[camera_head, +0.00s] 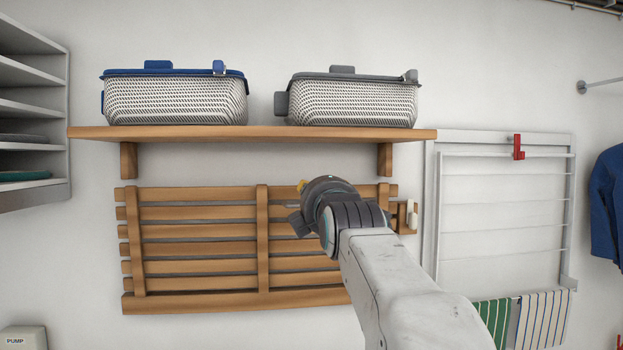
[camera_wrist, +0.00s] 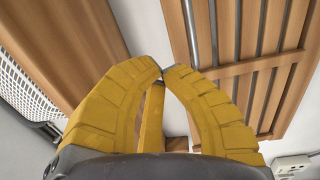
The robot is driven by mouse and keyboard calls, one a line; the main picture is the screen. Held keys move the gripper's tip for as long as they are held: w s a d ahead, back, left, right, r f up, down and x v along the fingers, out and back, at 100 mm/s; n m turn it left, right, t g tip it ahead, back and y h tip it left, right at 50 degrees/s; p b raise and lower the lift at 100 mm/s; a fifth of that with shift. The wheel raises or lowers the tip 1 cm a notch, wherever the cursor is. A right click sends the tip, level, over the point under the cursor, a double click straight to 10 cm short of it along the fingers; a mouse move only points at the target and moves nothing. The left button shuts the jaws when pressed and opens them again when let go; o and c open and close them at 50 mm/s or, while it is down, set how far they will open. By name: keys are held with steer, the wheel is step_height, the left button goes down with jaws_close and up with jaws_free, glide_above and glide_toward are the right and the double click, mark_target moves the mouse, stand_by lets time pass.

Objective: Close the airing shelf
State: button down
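The slatted wooden panel (camera_head: 200,247), apparently the airing shelf, is below a solid wooden wall shelf and looks roughly upright along the wall. Its slats also fill the upper right of the wrist view (camera_wrist: 230,72). My gripper (camera_head: 301,187) is in front of the panel's upper right part, and my arm hides its lower right corner. In the wrist view my gripper's yellow fingers (camera_wrist: 164,70) have their tips together or nearly so, with nothing clearly held.
The wooden wall shelf (camera_head: 260,134) carries a blue-rimmed basket (camera_head: 175,100) and a grey-rimmed basket (camera_head: 355,103). A small wooden bracket with a white part (camera_head: 411,216) is right of the panel. A white drying rack (camera_head: 505,200) hangs farther right. White shelving (camera_head: 30,110) is at left.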

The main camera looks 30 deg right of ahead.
steer(key=p+x, duration=0.7)
steer(key=x, duration=0.4)
steer(key=shift+w+p, duration=0.25)
steer(key=shift+p, duration=0.05)
steer(key=w+p, duration=0.1)
steer(key=p, duration=0.1)
steer(key=w+d+g+p, duration=0.1)
steer(key=shift+w+d+r+y+p, duration=0.1)
steer(key=shift+w+r+y+p, duration=0.2)
steer(key=shift+r, duration=0.05)
steer(key=shift+s+f, duration=0.1)
